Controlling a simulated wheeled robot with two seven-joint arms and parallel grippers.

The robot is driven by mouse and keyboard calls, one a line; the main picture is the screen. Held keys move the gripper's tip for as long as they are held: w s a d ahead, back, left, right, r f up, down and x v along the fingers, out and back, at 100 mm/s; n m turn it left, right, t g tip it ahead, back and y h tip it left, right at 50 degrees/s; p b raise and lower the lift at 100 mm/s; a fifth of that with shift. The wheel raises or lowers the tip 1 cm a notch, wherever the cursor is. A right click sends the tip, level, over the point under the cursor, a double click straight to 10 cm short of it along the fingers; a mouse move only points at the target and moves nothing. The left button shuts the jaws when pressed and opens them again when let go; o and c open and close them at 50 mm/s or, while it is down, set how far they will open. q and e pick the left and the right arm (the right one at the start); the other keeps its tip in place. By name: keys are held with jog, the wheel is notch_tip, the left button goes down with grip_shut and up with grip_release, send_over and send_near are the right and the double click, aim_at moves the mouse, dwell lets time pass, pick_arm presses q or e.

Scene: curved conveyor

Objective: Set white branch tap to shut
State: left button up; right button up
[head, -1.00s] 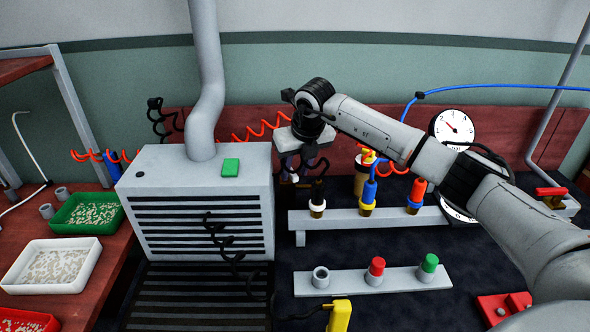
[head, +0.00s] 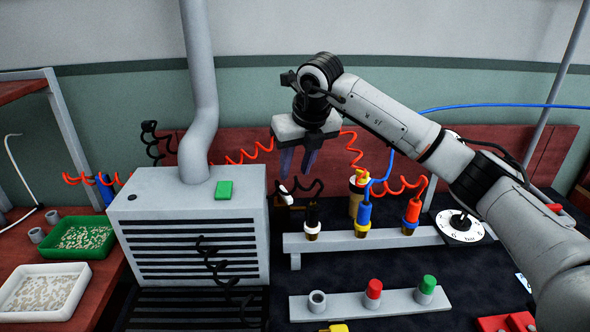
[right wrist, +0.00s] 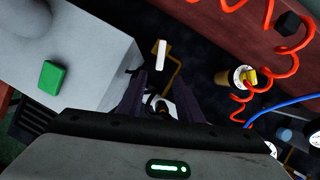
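The white tap handle (head: 288,187) is small and sits behind the row of hand tools, right of the grey slatted cabinet. In the right wrist view the white handle (right wrist: 161,56) stands just beyond my fingertips, beside a bent brass pipe (right wrist: 175,72). My right gripper (head: 297,170) points down close above the handle in the head view. Its two dark fingers (right wrist: 158,88) are apart with nothing held between them. I cannot tell whether a finger touches the handle. My left gripper is not in view.
The slatted cabinet (head: 190,197) with a green block (head: 224,190) stands left of the gripper. Red coiled hoses (head: 352,150) hang along the back board. A tool rack (head: 400,238) stands in front of the tap, and a dial (head: 459,238) is to the right.

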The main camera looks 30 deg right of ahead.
aim_at(286, 194)
jog(key=b+x, duration=0.9)
jog(key=shift+w+f, duration=0.1)
jog(key=shift+w, duration=0.25)
jog(key=shift+w+d+f, duration=0.1)
jog(key=shift+w+f, duration=0.15)
jog(key=shift+f, duration=0.35)
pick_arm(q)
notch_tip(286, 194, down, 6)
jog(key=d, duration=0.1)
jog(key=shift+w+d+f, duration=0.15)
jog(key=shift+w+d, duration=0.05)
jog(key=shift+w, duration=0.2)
pick_arm(e)
grip_shut()
jog(key=shift+r, duration=0.1)
